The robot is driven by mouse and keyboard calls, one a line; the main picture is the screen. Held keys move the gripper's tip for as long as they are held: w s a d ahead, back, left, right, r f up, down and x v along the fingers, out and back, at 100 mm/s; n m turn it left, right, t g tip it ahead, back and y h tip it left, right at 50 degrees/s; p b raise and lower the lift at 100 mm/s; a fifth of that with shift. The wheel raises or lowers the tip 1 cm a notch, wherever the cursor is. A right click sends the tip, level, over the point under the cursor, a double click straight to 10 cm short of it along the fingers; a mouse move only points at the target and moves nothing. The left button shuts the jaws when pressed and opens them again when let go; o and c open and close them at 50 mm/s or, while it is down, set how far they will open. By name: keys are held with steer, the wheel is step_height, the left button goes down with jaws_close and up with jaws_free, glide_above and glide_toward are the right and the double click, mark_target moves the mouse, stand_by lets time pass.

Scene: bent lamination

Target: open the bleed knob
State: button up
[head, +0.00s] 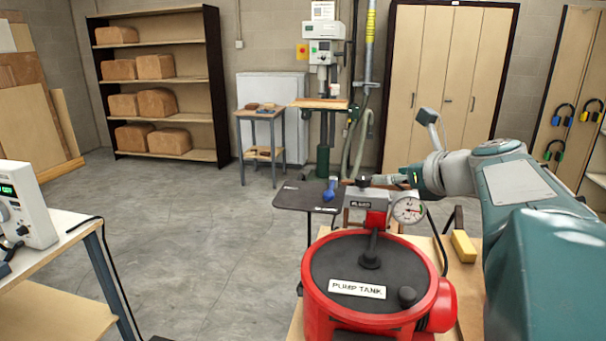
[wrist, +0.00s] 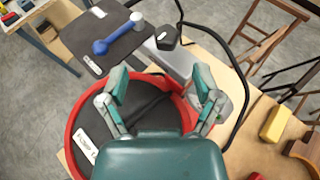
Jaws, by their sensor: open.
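A red pump tank (head: 312,285) with a dark lid and a "PUMP TANK" label stands on a wooden bench. Above the lid sits a grey and red valve block (head: 366,202) with a round gauge (head: 408,210). A black knob (head: 363,181) tops the block; it also shows in the wrist view (wrist: 168,37). A second black knob (head: 407,296) sits on the lid. No visible label tells which is the bleed knob. My gripper (wrist: 159,80) is open and empty, its fingers spread over the tank and short of the block's knob. In the head view my gripper (head: 394,180) is right of that knob.
A yellow block (head: 463,246) lies on the bench to the right. A black hose (wrist: 243,90) curves right of the valve block. A white device (head: 25,205) stands on a table at left.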

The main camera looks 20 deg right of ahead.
mark_target(367, 177)
steer(key=x, duration=0.3)
steer(key=shift+w+a+f, duration=0.15)
steer(key=shift+w+a, duration=0.05)
steer(key=shift+a, duration=0.05)
steer(key=w, duration=0.1)
steer(key=w+d+f, duration=0.1)
steer(key=w, duration=0.1)
steer(key=w+f, duration=0.1)
steer(key=shift+w+d+f, duration=0.15)
steer(key=shift+w+d, duration=0.25)
steer(key=shift+w+a, duration=0.15)
steer(key=shift+w, duration=0.05)
steer(key=shift+w+a, duration=0.1)
steer(key=shift+a, duration=0.65)
steer(key=shift+d, duration=0.1)
steer(key=c, duration=0.7)
steer(key=shift+d+f, duration=0.1)
steer(key=shift+d, duration=0.2)
jaws_close()
